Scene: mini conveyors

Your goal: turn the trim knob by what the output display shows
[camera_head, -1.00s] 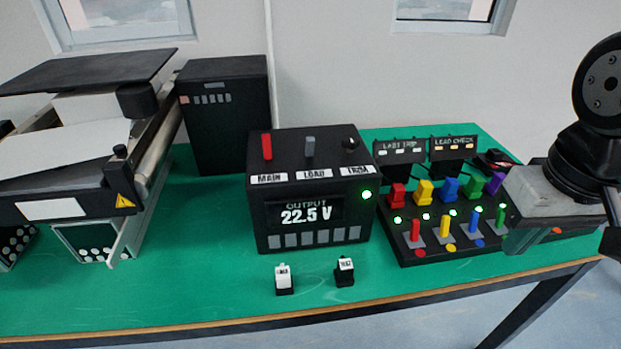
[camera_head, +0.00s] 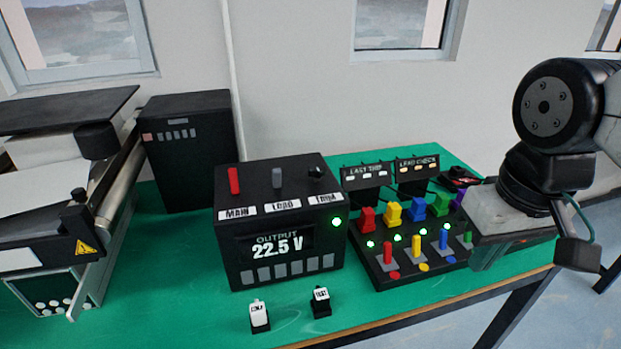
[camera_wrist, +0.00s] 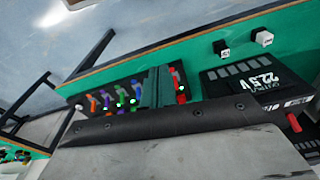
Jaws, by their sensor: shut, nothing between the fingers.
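The black power unit (camera_head: 230,270) stands on the green table, and its output display (camera_head: 279,246) reads 22.5 V. The trim knob (camera_head: 317,172) is a small dark knob at the right of its top, behind the TRIM label (camera_head: 323,198). A red lever and a grey lever stand to its left. In the wrist view the display (camera_wrist: 258,82) appears turned and the knob is not made out. My gripper (camera_head: 488,254) is at the right, beyond the switch panel and away from the knob. Its fingers show in the wrist view (camera_wrist: 158,88), shut and empty.
The switch panel (camera_head: 400,275) with coloured switches and levers lies between the unit and my gripper. Two small signs (camera_head: 366,176) stand behind it. Two small labelled blocks (camera_head: 259,315) sit in front of the unit. A conveyor (camera_head: 95,215) is at the left.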

